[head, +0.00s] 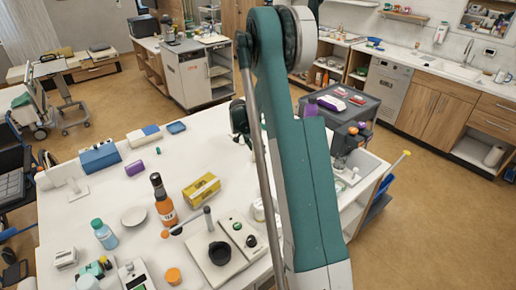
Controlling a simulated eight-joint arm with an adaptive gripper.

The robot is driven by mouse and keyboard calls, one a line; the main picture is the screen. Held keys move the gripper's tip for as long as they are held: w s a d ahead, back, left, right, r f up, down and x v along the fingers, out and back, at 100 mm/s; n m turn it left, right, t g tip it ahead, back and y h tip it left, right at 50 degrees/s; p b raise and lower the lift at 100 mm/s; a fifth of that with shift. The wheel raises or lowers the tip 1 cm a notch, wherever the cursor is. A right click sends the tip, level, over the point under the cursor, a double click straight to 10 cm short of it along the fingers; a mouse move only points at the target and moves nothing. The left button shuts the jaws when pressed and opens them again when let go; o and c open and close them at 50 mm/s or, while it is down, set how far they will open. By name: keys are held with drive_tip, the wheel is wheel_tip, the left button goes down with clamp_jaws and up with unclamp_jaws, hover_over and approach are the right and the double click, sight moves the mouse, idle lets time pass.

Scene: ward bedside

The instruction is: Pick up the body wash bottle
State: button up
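Two bottles stand upright on the white table (75,218), and I cannot read a label to tell which is the body wash. One is an orange bottle (166,210) with a tall black top, left of my arm. The other is a light blue bottle (105,237) with a teal cap, further left and nearer the front. A dark part, probably my gripper (240,120), shows beside my arm over the far side of the table. It is mostly hidden behind the arm, and its fingers cannot be made out. Both bottles stand apart from it.
A yellow box (201,189), a white dish (134,215) and a grey device with a black cup (222,252) stand near the orange bottle. A blue box (100,158) lies at the back left. The table's back middle has free room.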

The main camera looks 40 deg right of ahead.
drive_tip(key=shift+c, duration=0.3)
drive_tip(key=c, duration=1.1)
drive_tip(key=shift+o, duration=0.2)
drive_tip(key=shift+r, duration=0.1)
drive_tip(key=shift+r, duration=4.95)
